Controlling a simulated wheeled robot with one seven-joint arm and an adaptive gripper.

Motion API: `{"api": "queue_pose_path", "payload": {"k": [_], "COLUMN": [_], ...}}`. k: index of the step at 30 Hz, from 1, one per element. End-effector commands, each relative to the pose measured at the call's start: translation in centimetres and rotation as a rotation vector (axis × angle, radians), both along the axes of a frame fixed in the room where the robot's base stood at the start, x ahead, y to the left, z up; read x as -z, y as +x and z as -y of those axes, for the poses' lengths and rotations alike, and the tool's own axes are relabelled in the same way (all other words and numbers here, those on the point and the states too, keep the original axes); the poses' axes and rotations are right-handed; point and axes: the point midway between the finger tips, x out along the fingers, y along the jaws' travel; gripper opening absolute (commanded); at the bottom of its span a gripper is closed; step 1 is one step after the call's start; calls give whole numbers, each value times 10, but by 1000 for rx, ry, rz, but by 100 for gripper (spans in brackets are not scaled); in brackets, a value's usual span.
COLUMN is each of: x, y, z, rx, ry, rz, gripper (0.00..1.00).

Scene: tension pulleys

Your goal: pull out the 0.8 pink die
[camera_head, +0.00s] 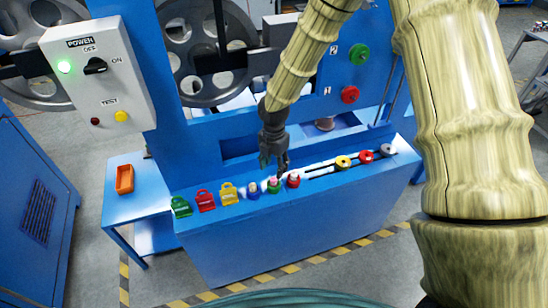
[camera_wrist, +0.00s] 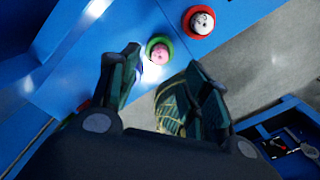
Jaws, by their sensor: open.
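The pink die (camera_wrist: 160,54) sits in a green round holder (camera_wrist: 149,45) on the blue bench ledge. In the head view the green holder (camera_head: 274,189) stands in a row between a blue holder (camera_head: 253,194) and a red holder (camera_head: 293,184). No 0.8 marking is readable. My gripper (camera_head: 274,166) hangs just above the green holder, pointing down. In the wrist view my gripper (camera_wrist: 164,60) is open and empty. The pink die shows between and slightly beyond its fingertips. I cannot tell the exact height gap.
The red holder carries a whitish die (camera_wrist: 202,20) close beside the green one. A yellow padlock-shaped piece (camera_head: 229,195), a red one (camera_head: 205,201) and a green one (camera_head: 181,207) stand left. A yellow pulley (camera_head: 343,162) sits right. The machine's blue frame (camera_head: 180,130) rises behind.

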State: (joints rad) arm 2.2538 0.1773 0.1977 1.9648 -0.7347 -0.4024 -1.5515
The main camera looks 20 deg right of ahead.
Motion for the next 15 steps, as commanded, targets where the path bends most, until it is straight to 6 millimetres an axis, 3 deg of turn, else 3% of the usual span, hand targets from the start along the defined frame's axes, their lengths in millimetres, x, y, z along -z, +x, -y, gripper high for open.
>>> {"api": "queue_pose_path", "payload": {"k": [15], "x": [61], "y": [0], "z": [0], "rx": [2], "ry": [1], "rz": [-1], "gripper": [47]}}
